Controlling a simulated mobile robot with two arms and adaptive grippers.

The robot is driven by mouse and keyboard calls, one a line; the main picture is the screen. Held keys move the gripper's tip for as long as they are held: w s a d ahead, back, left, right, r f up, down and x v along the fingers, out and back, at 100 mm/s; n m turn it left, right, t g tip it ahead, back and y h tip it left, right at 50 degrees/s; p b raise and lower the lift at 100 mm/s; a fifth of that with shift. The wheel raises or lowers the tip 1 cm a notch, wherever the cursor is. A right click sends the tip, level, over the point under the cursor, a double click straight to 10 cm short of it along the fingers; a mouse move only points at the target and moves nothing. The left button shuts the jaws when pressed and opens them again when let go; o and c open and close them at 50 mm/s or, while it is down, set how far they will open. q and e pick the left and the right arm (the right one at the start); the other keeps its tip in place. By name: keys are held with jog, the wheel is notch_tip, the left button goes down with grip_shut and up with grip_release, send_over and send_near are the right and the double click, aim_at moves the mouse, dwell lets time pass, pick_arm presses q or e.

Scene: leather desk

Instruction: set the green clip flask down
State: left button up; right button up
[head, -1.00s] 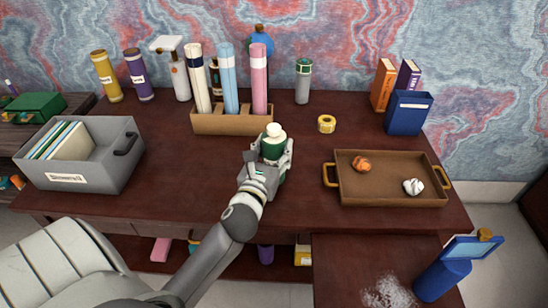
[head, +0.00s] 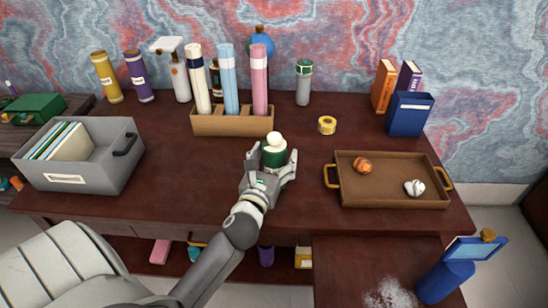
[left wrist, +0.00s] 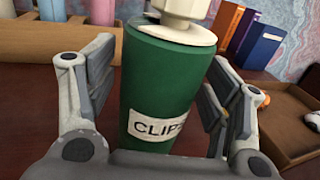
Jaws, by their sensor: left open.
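The green clip flask (head: 273,154), with a cream stopper, is upright at the middle of the desk (head: 200,172). In the left wrist view the flask (left wrist: 160,85) fills the middle, leaning slightly in the picture, with a white label reading "CLIP". My left gripper (head: 271,168) is open around it, one finger on each side. In the left wrist view a gap shows on the left side; the right finger is close to the flask. The flask's base is hidden by my gripper, so its contact with the desk does not show. My right gripper is not in view.
A brown rack (head: 232,123) with tall tubes stands behind the flask. A yellow tape roll (head: 327,125) lies behind right. A brown tray (head: 390,195) with two crumpled balls is at right, a grey file box (head: 100,177) at left. Bare desk lies between.

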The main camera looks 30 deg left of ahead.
pick_arm(q)
jog(key=shift+r, duration=0.2)
jog(key=shift+s+d+f, duration=0.1)
jog(key=shift+s, duration=0.15)
jog(key=b+v, duration=0.2)
jog(key=v, duration=0.9)
jog(key=shift+s, duration=0.3)
